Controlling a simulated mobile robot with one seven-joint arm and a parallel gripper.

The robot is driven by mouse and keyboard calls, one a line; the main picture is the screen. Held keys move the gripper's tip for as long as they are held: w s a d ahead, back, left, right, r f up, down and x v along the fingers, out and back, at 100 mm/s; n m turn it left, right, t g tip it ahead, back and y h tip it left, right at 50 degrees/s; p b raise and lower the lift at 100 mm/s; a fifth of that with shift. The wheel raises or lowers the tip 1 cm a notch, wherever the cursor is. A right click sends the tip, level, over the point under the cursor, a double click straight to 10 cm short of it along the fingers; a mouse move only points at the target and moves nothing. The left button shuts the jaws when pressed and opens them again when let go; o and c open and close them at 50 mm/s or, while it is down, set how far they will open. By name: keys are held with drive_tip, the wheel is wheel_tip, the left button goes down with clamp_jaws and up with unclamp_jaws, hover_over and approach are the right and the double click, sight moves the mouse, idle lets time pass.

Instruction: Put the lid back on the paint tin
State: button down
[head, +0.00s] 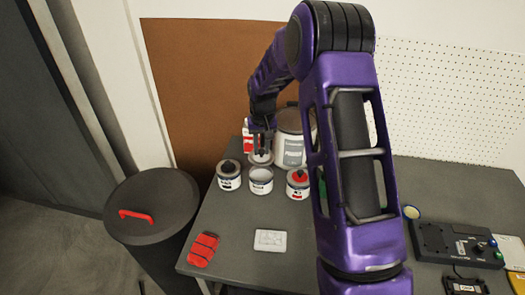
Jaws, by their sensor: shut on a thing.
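An open paint tin (261,187) with a white label stands on the grey table, its pale inside showing from above. My gripper (261,152) is just behind and above it in the picture, fingers pointing down. It is shut on a pale round lid (259,160). The lid looks roughly level and shows just beyond the tin's far rim. I cannot tell how high it is above the table. The fingertips are small and partly merge with the lid.
A tin with a dark lid (228,183) stands close on the left, and one with a red lid (298,190) on the right. A large pail (290,150) and a red-and-white container (247,143) stand behind.

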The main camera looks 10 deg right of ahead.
sight(261, 157)
drive_tip(key=shift+w+a+f, duration=0.1)
drive_tip(key=shift+w+f, duration=0.05)
drive_tip(key=shift+f+b, duration=1.9)
drive_tip(key=shift+f, duration=1.15)
drive_tip(key=shift+f+b, duration=0.15)
drive_tip(key=shift+b, duration=0.2)
drive_tip(key=shift+c, duration=0.6)
unclamp_jaws()
drive_tip(key=shift+r+p, duration=2.05)
drive_tip(key=shift+r, duration=1.5)
